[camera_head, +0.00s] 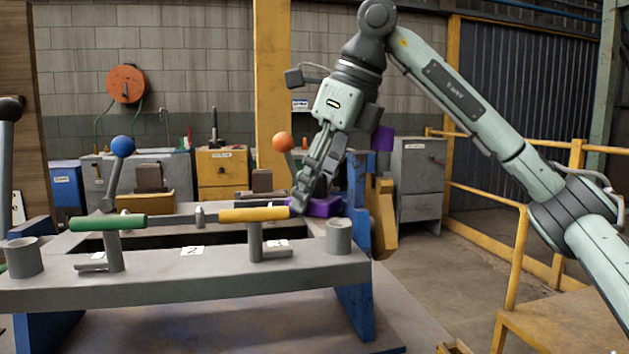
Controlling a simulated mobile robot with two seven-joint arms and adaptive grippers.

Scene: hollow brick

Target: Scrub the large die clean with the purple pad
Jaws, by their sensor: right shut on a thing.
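The purple pad (323,207) shows at the right end of the grey workbench frame, low beside the fingertips of my right gripper (303,200). The gripper points down and its fingers are closed on the pad. The fingers hide part of the pad and what lies behind them. A dark shape shows just behind the fingers, but I cannot tell whether it is the large die. I cannot make out a die elsewhere. My left gripper is not in view.
The grey bench (200,278) carries a green handle (108,222), a yellow handle (254,214) and grey cups at both ends. A blue-knobbed lever (123,146) and an orange-knobbed lever (283,143) rise behind. Yellow railing (520,255) stands at the right.

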